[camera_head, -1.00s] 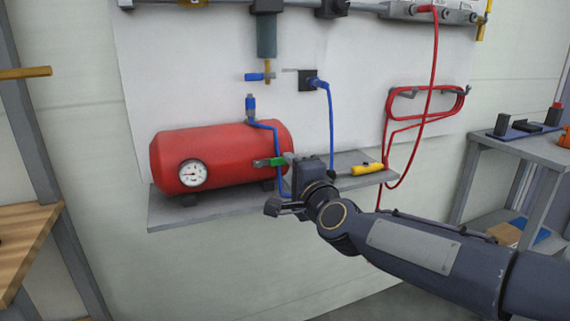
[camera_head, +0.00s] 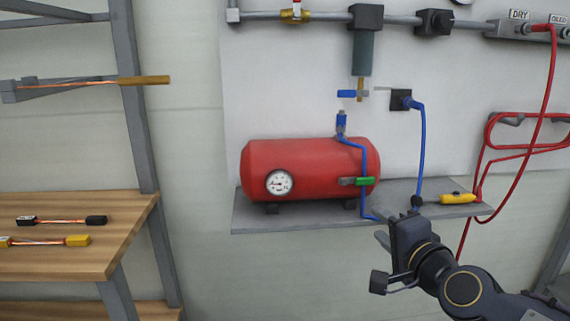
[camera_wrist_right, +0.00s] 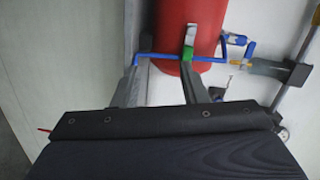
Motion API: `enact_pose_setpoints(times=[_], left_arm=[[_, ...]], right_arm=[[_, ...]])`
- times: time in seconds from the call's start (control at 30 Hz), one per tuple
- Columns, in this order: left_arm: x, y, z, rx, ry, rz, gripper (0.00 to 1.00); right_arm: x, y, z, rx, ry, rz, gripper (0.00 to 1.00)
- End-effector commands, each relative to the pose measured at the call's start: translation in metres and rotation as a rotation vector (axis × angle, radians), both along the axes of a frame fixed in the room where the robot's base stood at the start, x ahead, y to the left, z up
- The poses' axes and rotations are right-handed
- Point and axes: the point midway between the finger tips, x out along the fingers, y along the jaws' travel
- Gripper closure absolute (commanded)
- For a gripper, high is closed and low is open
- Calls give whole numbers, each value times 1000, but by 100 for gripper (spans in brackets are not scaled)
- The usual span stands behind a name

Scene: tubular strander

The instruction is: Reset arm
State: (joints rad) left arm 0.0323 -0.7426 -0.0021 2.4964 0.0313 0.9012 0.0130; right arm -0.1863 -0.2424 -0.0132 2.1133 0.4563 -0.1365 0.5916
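My right gripper (camera_head: 396,222) is in front of the grey shelf, just below and right of the red tank (camera_head: 310,170). In the right wrist view its two fingers (camera_wrist_right: 160,75) stand apart with nothing held between them. The tank's green-handled valve (camera_head: 362,181) is a little up and left of the gripper, apart from it. That green handle also shows beyond the fingers in the wrist view (camera_wrist_right: 188,53). My left gripper is in neither view.
The grey shelf (camera_head: 290,217) carries the tank and a yellow-handled tool (camera_head: 457,198). Blue hoses (camera_head: 421,150) and a red hose (camera_head: 550,75) hang on the wall. A wooden bench (camera_head: 70,256) with short cable pieces stands at left. Open space lies between bench and gripper.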

Motion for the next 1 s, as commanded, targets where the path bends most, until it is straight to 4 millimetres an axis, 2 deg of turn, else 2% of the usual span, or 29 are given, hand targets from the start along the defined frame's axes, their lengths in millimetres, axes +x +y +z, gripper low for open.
enact_pose_setpoints(times=[0.1,0.2,0.3,0.6,0.63,0.7,0.87,1.0], left_arm=[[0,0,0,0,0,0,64],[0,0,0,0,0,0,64],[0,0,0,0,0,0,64],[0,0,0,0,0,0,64],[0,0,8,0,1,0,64],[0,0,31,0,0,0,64],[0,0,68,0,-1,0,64],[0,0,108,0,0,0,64]], right_arm=[[-59,7,-50,-267,137,181,61],[-106,11,-92,-459,249,330,61],[-145,12,-126,-593,338,448,61],[-240,7,-197,-845,553,727,61],[-245,7,-193,-857,566,743,61],[-241,7,-167,-852,559,739,61],[-241,8,-131,-850,558,738,61],[-241,8,-90,-849,558,737,61]])
